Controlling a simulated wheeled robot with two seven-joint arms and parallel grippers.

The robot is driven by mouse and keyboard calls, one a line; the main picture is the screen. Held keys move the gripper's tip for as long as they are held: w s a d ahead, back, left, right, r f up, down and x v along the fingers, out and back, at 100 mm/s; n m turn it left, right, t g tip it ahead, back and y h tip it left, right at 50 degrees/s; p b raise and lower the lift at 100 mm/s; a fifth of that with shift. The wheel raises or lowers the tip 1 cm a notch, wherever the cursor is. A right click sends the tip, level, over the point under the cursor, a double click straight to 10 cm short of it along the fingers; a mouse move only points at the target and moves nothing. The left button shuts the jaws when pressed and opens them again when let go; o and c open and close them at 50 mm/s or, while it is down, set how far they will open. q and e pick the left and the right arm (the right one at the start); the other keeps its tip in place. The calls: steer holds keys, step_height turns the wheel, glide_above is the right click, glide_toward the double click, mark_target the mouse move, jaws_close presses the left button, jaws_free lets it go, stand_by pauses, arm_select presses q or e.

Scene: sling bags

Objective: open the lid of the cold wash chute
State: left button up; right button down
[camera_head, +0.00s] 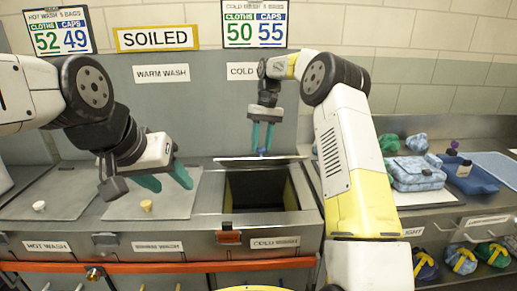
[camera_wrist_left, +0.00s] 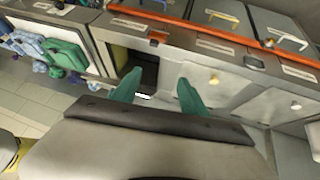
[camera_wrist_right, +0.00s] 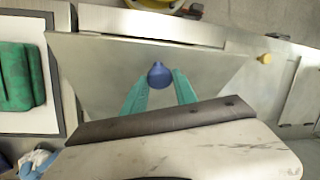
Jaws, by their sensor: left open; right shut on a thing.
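The cold wash chute (camera_head: 286,220) at the right of the counter shows a dark opening with yellow inner sides. Its grey lid (camera_head: 240,162) is raised along the back of the opening, seen nearly edge-on. My right gripper (camera_head: 262,143) is shut on the lid's blue knob (camera_head: 262,152). In the right wrist view the blue knob (camera_wrist_right: 160,75) sits between the teal fingertips, with the lid plate (camera_wrist_right: 110,65) behind it. My left gripper (camera_head: 168,182) is open and empty above the warm wash lid (camera_head: 150,205), left of the cold chute.
The warm wash lid has a yellow knob (camera_head: 146,206); the hot wash lid has a white knob (camera_head: 39,206). Both lids lie flat. At right, a counter holds a folded blue bundle (camera_head: 414,173) and a blue tray (camera_head: 470,178). An orange rail (camera_head: 130,266) runs along the front.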

stand_by(0.5)
arm_select(q)
steer(key=c, duration=0.5)
steer(key=shift+w+d+f+n+g, duration=0.15)
steer(key=shift+w+f+n+g, duration=0.05)
steer(key=shift+f+n+g, duration=0.1)
steer(key=c, duration=0.4)
steer(key=w+d+f+n+g+h, duration=0.1)
steer(key=n+g, duration=0.1)
steer(key=w+d+f+n+g+h, duration=0.1)
steer(key=w+d+f+n, duration=0.1)
steer(key=w+d+f+n+g+h, duration=0.1)
steer(key=d+f+n+g, duration=0.1)
steer(key=shift+w+d+n+g+h, duration=0.2)
steer(key=shift+w+n+g+h, duration=0.1)
steer(key=shift+h, duration=0.1)
jaws_close()
steer(key=w+d+f+n+t+h, duration=0.1)
steer(key=w+f+n+h, duration=0.6)
steer(key=w+n, duration=0.3)
steer(key=w+f+n+t+h, duration=0.2)
steer(key=w+f+n+h, duration=0.5)
steer(key=w+n, duration=0.3)
steer(key=w+d+r, duration=0.3)
steer(key=d+r, duration=0.2)
steer(key=d, duration=0.4)
steer(key=shift+w+d+r, duration=0.15)
steer(key=shift+w+d, duration=0.1)
steer(key=shift+w, duration=0.1)
